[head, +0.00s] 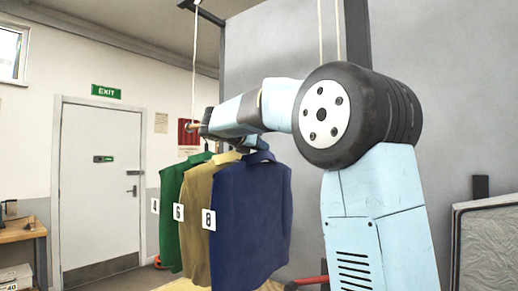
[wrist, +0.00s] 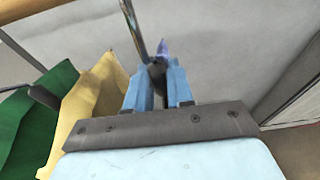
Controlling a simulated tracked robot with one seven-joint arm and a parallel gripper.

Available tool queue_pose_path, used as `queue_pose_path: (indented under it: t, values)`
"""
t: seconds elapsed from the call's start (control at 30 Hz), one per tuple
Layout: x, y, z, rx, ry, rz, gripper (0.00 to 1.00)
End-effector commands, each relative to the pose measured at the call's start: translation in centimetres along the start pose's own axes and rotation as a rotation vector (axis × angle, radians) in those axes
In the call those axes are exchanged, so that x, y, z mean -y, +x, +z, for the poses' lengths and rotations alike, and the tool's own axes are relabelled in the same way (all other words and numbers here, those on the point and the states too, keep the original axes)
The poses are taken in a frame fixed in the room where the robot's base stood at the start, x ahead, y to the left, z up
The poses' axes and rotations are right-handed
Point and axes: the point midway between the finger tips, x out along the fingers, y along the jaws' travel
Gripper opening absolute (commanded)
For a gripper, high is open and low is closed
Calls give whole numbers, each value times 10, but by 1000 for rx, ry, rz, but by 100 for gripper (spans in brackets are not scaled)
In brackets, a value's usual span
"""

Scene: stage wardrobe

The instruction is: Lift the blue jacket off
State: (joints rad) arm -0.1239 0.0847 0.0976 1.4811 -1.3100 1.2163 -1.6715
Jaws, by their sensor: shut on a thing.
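The blue jacket (head: 250,222), with a white tag marked 8 (head: 208,220), hangs upright at the right end of the row in the head view. My gripper (wrist: 153,72) is at the top of it, by the collar. In the wrist view its two blue fingers are closed around the lower part of a metal hanger hook (wrist: 131,22). A small bit of blue shows just beyond the fingertips. My arm hides the top of the hook in the head view, so I cannot tell there whether it touches the rail.
A tan jacket (head: 197,215) tagged 6 and a green jacket (head: 170,215) tagged 4 hang close on the left. The wooden rail (head: 193,127) hangs from ropes, mostly behind my arm; it also shows in the wrist view (wrist: 14,9). A wooden table (head: 22,233) stands far left.

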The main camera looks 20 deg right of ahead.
Motion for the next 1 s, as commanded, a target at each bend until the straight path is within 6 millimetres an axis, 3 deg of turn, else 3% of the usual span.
queue_pose_path:
  t: [1.0]
  values:
    - [0, -8, 30, 1, 0, 1, 0]
